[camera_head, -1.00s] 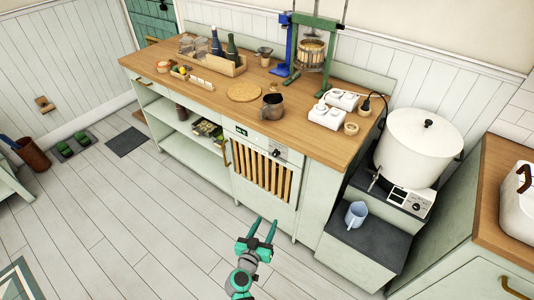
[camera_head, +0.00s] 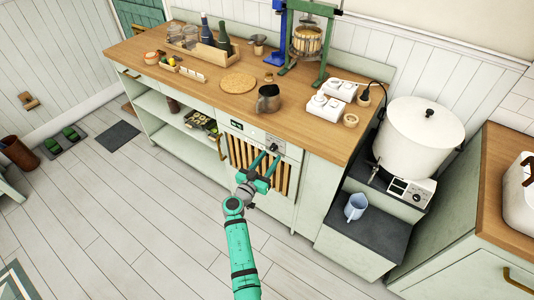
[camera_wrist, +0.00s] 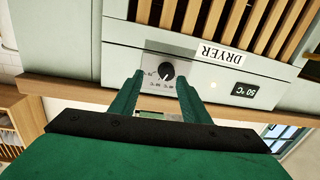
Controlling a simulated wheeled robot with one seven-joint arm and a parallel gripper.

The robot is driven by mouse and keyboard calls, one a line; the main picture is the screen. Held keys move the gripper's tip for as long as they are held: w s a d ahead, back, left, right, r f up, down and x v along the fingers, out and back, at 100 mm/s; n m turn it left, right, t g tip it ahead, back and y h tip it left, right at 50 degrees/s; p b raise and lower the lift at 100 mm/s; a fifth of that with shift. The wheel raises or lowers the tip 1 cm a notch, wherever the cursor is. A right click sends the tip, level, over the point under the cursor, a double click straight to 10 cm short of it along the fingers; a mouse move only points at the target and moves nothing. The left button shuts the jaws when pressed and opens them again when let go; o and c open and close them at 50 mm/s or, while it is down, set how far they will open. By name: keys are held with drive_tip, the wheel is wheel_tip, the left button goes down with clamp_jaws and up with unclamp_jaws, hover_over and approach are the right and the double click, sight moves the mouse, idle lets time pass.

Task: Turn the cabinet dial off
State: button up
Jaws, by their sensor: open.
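The cabinet dial (camera_wrist: 167,71) is a round black knob with a white pointer on a silver plate, with small markings around it that I cannot read well. In the head view the dial (camera_head: 273,147) is on the upper front of the slatted cabinet (camera_head: 237,152). My gripper (camera_wrist: 159,80) is open, with its two green fingers apart, one on each side of the dial in the wrist view. In the head view my gripper (camera_head: 265,161) is just in front of the panel below the dial. I cannot tell whether the fingers touch the panel.
A label reading DRYER (camera_wrist: 222,55) and a display showing 50 °C (camera_wrist: 245,90) are beside the dial. A white pot (camera_head: 418,138) stands at right. The floor in front is clear.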

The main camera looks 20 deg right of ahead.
sight(272, 150)
drive_tip(key=shift+x, duration=1.2)
drive_tip(key=shift+w, duration=0.85)
